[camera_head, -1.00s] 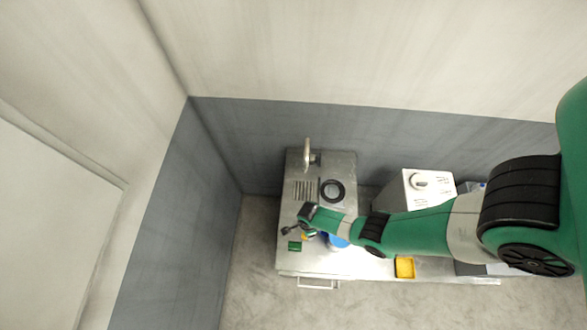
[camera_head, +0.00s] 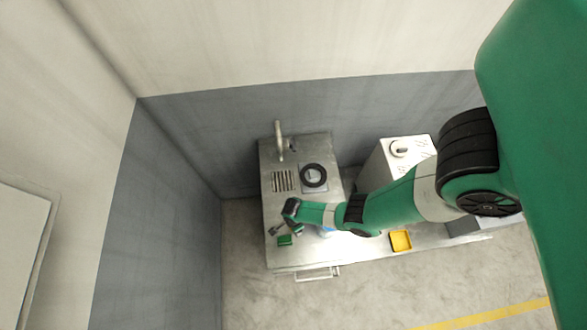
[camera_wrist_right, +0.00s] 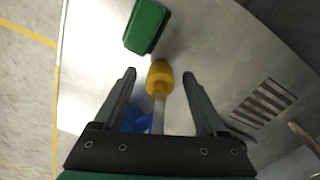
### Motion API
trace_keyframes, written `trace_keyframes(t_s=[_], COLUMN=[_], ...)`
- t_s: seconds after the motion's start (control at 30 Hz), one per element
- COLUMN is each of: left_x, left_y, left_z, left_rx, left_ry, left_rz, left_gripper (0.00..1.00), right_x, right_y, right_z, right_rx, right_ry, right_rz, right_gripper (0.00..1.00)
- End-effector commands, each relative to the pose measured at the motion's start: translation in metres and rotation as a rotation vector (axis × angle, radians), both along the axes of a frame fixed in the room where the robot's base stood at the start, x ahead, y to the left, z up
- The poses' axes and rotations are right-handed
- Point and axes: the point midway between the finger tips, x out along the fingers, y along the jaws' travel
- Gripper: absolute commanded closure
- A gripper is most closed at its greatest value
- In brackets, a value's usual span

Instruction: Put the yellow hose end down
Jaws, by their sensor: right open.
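The yellow hose end (camera_wrist_right: 159,76) shows in the right wrist view, between and slightly beyond the spread fingers of my right gripper (camera_wrist_right: 160,80). Clear gaps show on both sides of it, so the gripper is open and not clamped on it. A pale stem runs back from it towards the palm. In the head view my right gripper (camera_head: 274,231) is low over the left part of the metal counter (camera_head: 300,258). The hose end cannot be made out there. I cannot tell whether it touches the counter. My left gripper is not in view.
A green block (camera_head: 285,240) lies near the gripper; it also shows in the wrist view (camera_wrist_right: 145,27). A blue object (camera_wrist_right: 133,120) is partly hidden by a finger. A black ring (camera_head: 314,176), grille (camera_head: 283,181), faucet (camera_head: 279,140), white box (camera_head: 400,155) and yellow tray (camera_head: 400,240) are around.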

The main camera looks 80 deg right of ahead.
Motion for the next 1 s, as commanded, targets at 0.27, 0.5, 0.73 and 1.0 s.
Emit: trace_keyframes(t_s=[0.27,0.5,0.73,1.0], left_x=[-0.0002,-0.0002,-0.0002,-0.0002], left_y=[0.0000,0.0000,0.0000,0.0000], left_z=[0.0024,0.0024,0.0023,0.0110], left_rx=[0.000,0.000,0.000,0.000], left_ry=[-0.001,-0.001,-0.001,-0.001], left_rz=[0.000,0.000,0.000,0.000], left_gripper=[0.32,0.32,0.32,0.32], right_x=[0.0001,0.0001,0.0001,0.0001], right_y=[0.0000,0.0000,0.0000,-0.0001], right_z=[0.0021,0.0021,0.0021,0.0108], right_rx=[0.000,0.000,0.000,0.000], right_ry=[0.000,0.000,0.000,0.000], right_rz=[0.000,0.000,0.000,0.000], right_gripper=[0.55,0.98,1.00,1.00])
